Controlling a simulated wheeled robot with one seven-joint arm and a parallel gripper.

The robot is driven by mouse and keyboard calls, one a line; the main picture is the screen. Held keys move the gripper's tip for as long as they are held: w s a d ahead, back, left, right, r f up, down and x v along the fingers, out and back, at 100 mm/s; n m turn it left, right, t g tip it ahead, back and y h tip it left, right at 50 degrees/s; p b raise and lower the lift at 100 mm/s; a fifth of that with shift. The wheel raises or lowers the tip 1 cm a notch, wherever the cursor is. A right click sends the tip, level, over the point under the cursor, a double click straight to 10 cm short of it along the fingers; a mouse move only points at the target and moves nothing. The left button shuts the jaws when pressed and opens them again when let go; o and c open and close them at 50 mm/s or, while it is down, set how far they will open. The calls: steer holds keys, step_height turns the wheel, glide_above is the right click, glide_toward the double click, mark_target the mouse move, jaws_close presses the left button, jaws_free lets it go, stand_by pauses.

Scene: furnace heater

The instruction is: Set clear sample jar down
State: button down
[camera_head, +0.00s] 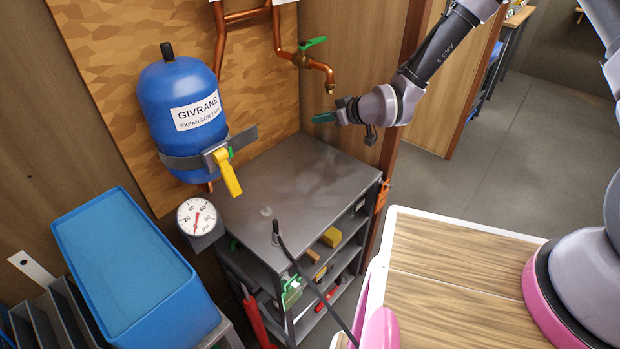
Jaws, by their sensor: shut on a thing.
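My gripper (325,117) is at the upper middle, below and beside the copper tap's spout (330,88). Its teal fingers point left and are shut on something. The clear sample jar does not show distinctly at the fingers; it is see-through and too small to make out. The grey shelf unit's top (300,180) lies below my gripper, with a clear gap between them.
A blue expansion tank (187,110) with a yellow-handled valve (228,174) hangs on the wooden wall. A pressure gauge (197,217) is at the shelf's left. A black hose (300,270) rises at the shelf's front edge. A blue bin (125,270) stands lower left. Most of the shelf top is bare.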

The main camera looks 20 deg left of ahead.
mark_target(326, 145)
steer(key=f, duration=0.9)
steer(key=shift+w+a+f, duration=0.1)
steer(key=shift+w+f, duration=0.2)
steer(key=shift+f, duration=0.05)
steer(key=c, duration=0.9)
jaws_free()
steer(key=shift+f, duration=0.15)
steer(key=shift+s+d+r, duration=0.15)
steer(key=shift+d+r, duration=0.1)
steer(key=shift+r, duration=0.05)
steer(key=v, duration=1.1)
steer(key=shift+s+d, duration=0.1)
steer(key=shift+s, duration=0.15)
steer(key=shift+r, duration=0.1)
